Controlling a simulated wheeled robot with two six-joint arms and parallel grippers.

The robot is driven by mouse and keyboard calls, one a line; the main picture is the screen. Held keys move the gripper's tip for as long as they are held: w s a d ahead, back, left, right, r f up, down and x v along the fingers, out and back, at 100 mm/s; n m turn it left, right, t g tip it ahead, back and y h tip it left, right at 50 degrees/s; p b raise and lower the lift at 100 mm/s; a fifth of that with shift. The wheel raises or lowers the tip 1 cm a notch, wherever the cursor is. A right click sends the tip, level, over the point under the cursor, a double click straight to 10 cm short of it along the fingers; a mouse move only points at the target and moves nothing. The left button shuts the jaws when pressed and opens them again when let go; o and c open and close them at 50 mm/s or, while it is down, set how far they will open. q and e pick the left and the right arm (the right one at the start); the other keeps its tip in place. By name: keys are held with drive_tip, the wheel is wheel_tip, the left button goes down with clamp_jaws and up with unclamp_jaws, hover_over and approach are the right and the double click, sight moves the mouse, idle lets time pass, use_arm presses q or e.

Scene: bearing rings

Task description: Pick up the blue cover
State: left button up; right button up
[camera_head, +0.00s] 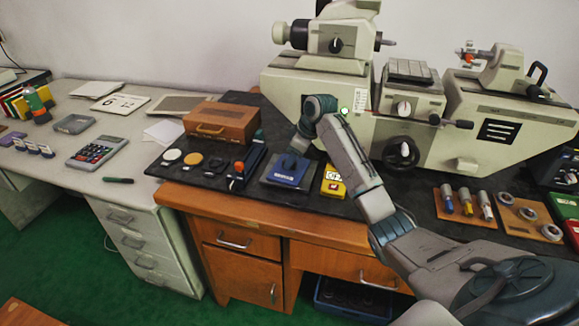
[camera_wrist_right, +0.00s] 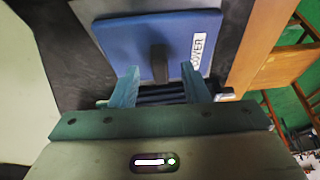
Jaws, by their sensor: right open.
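The blue cover (camera_head: 287,171) is a flat square plate lying on the dark mat on the bench, left of the yellow box. In the right wrist view the blue cover (camera_wrist_right: 130,40) shows a white "COVER" label and a dark upright handle (camera_wrist_right: 158,62) in its middle. My right gripper (camera_head: 293,151) is above the cover. In the wrist view my right gripper's fingers (camera_wrist_right: 160,85) are spread, one on each side of the handle's near end, with nothing gripped. Whether they reach the handle's height is unclear. My left gripper is not in view.
A yellow box (camera_head: 333,182) stands close right of the cover. A large cream machine (camera_head: 330,85) fills the back. Posts (camera_head: 466,200) and rings (camera_head: 527,213) lie at right.

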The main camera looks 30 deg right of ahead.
drive_tip(key=shift+x, duration=0.9)
drive_tip(key=shift+c, duration=0.6)
clamp_jaws()
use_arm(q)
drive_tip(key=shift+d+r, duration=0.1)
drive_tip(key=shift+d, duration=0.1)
use_arm(e)
drive_tip(key=shift+r, duration=0.1)
